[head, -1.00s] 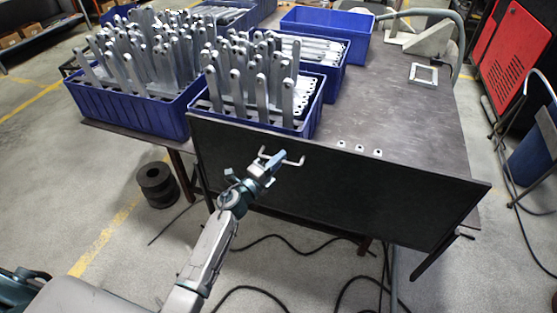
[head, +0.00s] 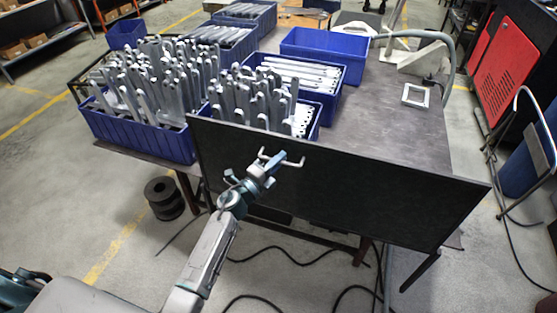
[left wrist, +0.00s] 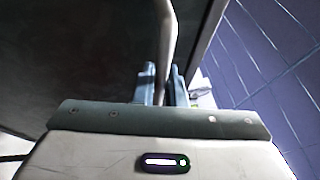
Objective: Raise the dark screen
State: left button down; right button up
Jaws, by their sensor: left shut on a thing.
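The dark screen (head: 340,190) is a wide, flat black panel standing upright in front of the table, in the head view. A pale bar handle (head: 293,163) juts from its upper left part. My left gripper (head: 267,161) is shut on this handle. In the left wrist view the handle (left wrist: 167,40) runs up from between the fingertips (left wrist: 162,85), with the screen (left wrist: 75,55) filling the left side. The screen hides the table's near edge and part of the nearest bin. My right gripper is not in view.
Blue bins of upright metal brackets stand behind the screen, one close behind (head: 310,120) and one at left (head: 135,138). An empty blue bin (head: 325,47) and a square metal frame (head: 416,95) are on the table (head: 395,125). A black roll (head: 163,198) and cables lie on the floor.

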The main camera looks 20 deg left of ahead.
pick_arm(q)
jog(key=shift+w+r, duration=0.1)
jog(key=shift+r, duration=0.3)
jog(key=c, duration=1.5)
grip_release()
jog(key=shift+f, duration=0.2)
jog(key=shift+s+a+f, duration=0.15)
jog(key=shift+s, duration=0.25)
jog(key=b+v, duration=0.3)
jog(key=v, duration=0.7)
jog(key=shift+r+b, duration=0.25)
jog(key=shift+b, duration=0.1)
